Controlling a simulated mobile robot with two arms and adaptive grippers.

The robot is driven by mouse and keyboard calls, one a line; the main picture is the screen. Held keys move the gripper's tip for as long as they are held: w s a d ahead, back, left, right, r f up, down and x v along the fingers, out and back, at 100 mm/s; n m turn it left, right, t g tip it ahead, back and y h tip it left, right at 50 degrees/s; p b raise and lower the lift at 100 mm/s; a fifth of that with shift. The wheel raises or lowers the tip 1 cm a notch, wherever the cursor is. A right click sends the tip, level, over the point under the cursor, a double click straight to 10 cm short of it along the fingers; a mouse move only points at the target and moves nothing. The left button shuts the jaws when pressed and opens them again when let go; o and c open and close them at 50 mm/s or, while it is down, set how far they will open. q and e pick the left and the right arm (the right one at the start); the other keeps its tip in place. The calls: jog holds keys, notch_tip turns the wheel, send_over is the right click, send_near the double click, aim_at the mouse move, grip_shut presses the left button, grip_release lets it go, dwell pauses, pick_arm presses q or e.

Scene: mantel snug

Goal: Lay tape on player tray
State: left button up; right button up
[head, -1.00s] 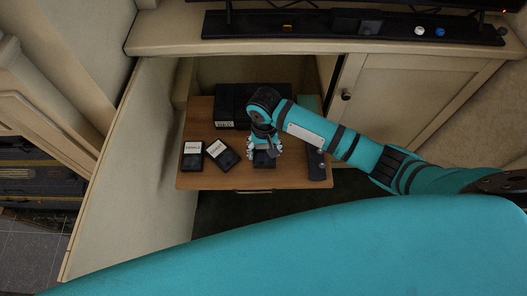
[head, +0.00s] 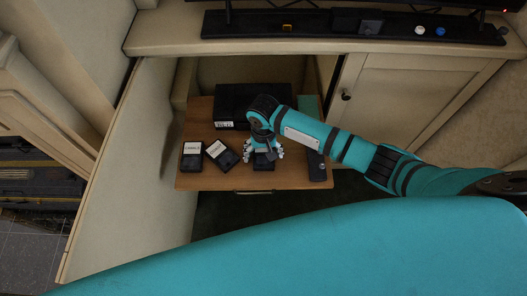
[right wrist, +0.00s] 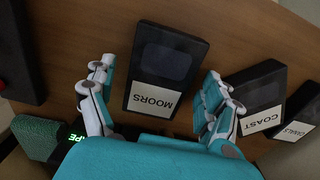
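A black tape labelled MOORS (right wrist: 155,101) lies flat on the brown wooden shelf (head: 217,181). My right gripper (right wrist: 157,80) is open over it, one finger on each side with a small gap to each edge. In the head view the right gripper (head: 263,153) partly covers this tape (head: 263,165). The black player (head: 240,100) stands at the back of the shelf; no open tray can be made out. Its green display (right wrist: 77,137) shows partly in the right wrist view. My left gripper is not in view.
Tapes labelled COAST (head: 221,154) and CANALS (head: 191,158) lie at the shelf's left. A dark remote-like object (head: 317,168) lies right of the gripper. A teal item (head: 308,105) is beside the player. The mantel ledge (head: 160,38) runs above; a cabinet door (head: 400,100) stands right.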

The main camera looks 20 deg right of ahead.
jog(key=shift+r, duration=0.15)
notch_tip(320, 180, up, 12)
jog(key=p, duration=0.1)
jog(key=shift+p, duration=0.35)
dwell(0.5)
